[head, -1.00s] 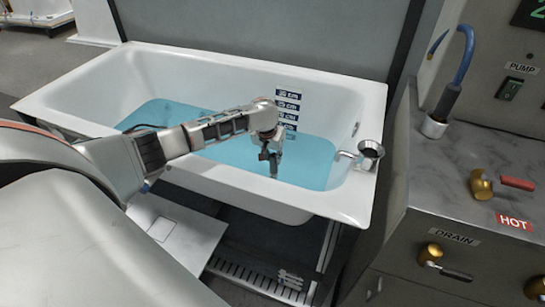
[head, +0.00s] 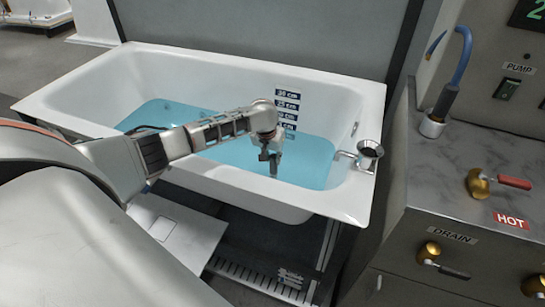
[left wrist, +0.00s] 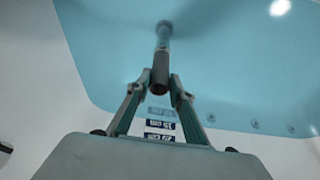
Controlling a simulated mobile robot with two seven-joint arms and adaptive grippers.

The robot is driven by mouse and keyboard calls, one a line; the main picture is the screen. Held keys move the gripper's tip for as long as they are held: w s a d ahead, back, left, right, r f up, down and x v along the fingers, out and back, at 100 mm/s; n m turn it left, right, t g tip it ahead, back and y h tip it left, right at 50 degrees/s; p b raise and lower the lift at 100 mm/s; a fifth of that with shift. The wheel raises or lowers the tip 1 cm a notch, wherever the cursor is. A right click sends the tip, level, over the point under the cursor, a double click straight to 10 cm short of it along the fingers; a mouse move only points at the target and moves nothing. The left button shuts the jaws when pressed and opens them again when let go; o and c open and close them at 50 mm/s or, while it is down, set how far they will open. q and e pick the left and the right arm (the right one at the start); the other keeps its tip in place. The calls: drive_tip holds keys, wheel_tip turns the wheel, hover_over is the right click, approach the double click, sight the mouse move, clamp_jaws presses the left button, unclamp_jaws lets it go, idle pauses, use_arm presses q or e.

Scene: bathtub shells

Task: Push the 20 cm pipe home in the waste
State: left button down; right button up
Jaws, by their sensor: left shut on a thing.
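My left gripper (head: 271,162) is over the near right part of the tub, its fingers pointing down at the blue water. The pipe runs away from the fingers toward a dark round patch (left wrist: 163,24) in the water, where the waste seems to be. I cannot tell how deep the pipe sits in it. In the head view the pipe is mostly hidden by the gripper. My right gripper is not in view.
The white tub (head: 90,75) holds blue water (head: 305,160) and has depth labels (head: 287,105) on its far wall. A metal cup-like fitting (head: 368,152) sits on the right rim. A grey console (head: 450,165) with valves stands to the right.

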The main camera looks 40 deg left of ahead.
sight(272, 163)
use_arm(q)
drive_tip(key=shift+f, duration=0.2)
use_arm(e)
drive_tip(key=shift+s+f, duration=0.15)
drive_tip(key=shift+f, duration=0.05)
use_arm(q)
drive_tip(key=shift+f, duration=0.5)
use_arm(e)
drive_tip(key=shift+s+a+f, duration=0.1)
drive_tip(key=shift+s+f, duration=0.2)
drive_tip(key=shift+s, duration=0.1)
use_arm(q)
drive_tip(key=shift+f+b, duration=0.3)
drive_tip(key=shift+f, duration=0.35)
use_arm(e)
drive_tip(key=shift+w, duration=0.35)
use_arm(q)
drive_tip(key=shift+f, duration=0.35)
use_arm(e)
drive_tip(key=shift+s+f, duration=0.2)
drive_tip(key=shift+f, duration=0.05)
use_arm(q)
drive_tip(key=shift+f, duration=0.4)
drive_tip(key=c, duration=1.7)
unclamp_jaws()
drive_tip(key=v, duration=1.2)
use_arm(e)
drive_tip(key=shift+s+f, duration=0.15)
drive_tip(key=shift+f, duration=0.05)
